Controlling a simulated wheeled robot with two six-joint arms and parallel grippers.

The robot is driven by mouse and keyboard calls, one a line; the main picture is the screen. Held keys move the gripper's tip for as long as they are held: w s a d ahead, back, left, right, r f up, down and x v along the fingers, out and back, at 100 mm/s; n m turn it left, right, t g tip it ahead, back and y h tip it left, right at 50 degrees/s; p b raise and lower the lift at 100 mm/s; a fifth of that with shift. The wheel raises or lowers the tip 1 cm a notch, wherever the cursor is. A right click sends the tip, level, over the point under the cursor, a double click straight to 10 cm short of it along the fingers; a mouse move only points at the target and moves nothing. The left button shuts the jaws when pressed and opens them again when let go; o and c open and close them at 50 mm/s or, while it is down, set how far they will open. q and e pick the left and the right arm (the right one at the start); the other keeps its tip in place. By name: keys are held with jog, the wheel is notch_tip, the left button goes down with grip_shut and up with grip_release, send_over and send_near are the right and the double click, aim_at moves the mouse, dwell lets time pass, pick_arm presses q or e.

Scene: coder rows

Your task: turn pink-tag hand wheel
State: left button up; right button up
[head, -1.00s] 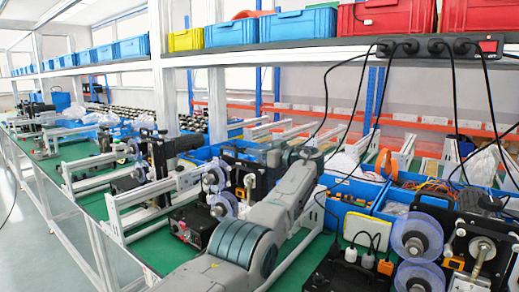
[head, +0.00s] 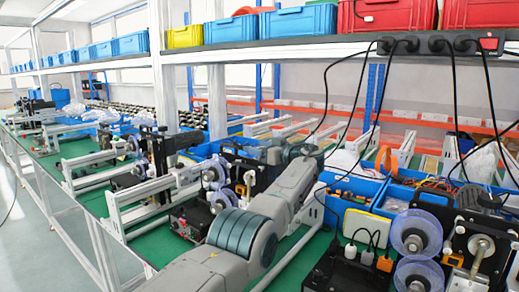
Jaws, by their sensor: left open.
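My left arm reaches in from the bottom over the green bench top, and its grey links run up and away to the wrist. My left gripper (head: 284,154) is at the far end, small and partly hidden by the wrist, among the machines; it is open, and I see nothing held. I cannot make out a pink tag or tell which part is the hand wheel. Pale violet discs (head: 415,233) are on the black machine at right, well apart from the gripper. Smaller discs (head: 215,172) are on a machine left of my arm. My right gripper is not in view.
A shelf with blue (head: 291,22), yellow (head: 185,38) and red bins (head: 387,16) hangs above, with a power strip (head: 440,44) and dangling black cables. Blue trays (head: 350,213) with parts stand right of my arm. Metal rails line the bench; an aisle floor (head: 38,225) is free at left.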

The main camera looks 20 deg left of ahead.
pick_arm(q)
jog(key=shift+s+d+f, duration=0.1)
jog(key=shift+d, duration=0.15)
jog(key=shift+b+v, duration=1.05)
jog(key=b+v, duration=0.2)
jog(key=v, duration=0.6)
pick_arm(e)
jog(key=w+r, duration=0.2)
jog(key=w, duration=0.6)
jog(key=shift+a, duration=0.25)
